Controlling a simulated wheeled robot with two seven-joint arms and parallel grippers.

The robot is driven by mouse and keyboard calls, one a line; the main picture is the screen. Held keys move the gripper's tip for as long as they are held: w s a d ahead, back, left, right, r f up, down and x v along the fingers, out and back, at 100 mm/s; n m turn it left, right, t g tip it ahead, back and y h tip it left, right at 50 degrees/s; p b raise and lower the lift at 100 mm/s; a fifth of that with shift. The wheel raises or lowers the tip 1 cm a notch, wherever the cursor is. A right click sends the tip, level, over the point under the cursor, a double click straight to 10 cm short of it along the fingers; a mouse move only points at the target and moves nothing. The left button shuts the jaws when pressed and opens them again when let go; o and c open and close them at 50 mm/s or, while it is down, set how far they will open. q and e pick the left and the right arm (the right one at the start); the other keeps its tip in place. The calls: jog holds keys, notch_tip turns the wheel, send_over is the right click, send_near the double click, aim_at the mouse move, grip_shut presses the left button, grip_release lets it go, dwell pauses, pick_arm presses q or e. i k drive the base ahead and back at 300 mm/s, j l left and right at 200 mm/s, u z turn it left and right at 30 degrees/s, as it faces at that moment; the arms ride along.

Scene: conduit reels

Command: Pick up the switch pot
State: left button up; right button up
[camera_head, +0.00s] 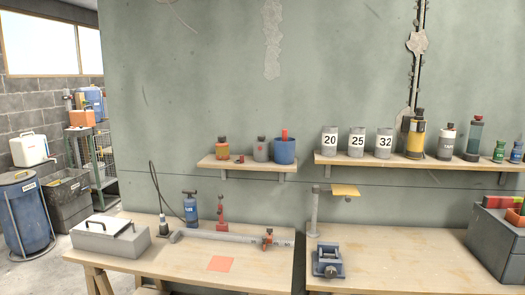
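No pot carries a readable mark naming it a switch pot, so I cannot tell for sure which one it is. A blue pot (284,152) with a red piece standing up from it sits at the right end of the left wall shelf (232,164). Three grey-white pots marked 20 (330,141), 25 (356,143) and 32 (384,144) stand on the right wall shelf (430,162). Neither of my grippers is in view.
Below, the left bench (205,272) holds a grey box (110,238), a blue bottle (190,208), a red tool (221,212) and a long grey pipe (215,236). A vise (328,262) and a post stand on the right bench (420,264), otherwise mostly clear before the grey crate (497,245).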

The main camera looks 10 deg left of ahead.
aim_at(264, 155)
jog(key=i+l+z, duration=0.1)
jog(key=i+l, duration=0.8)
jog(key=i, duration=0.25)
jog(key=l+z, duration=0.05)
